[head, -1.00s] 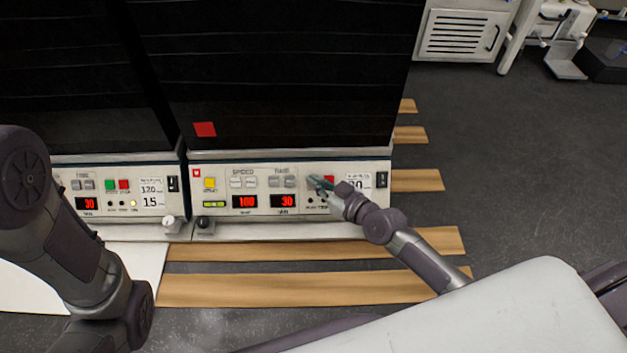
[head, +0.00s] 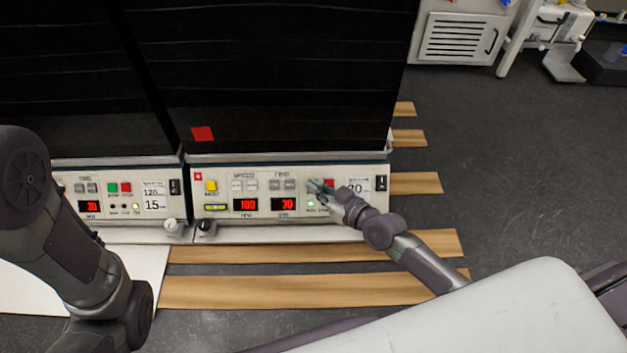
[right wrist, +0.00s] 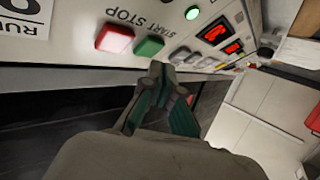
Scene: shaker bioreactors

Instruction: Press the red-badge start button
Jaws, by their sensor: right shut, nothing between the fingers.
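The red-badge unit has a cream control panel (head: 220,222), with a small red badge (head: 198,177) at its upper left and a red square (head: 203,133) on its black door. In the right wrist view the green start button (right wrist: 148,48) is beside the red stop button (right wrist: 114,38). My right gripper (head: 318,187) is shut and empty, its tips at the start button and covering it in the head view. In the right wrist view its tips (right wrist: 160,70) are just by the green button; I cannot tell if they touch. A green indicator (head: 311,203) is lit. My left gripper is out of view.
A second unit's panel (head: 100,222) with its own green and red buttons is to the left. Wooden slats (head: 300,291) lie on the dark floor in front. Open floor is at right.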

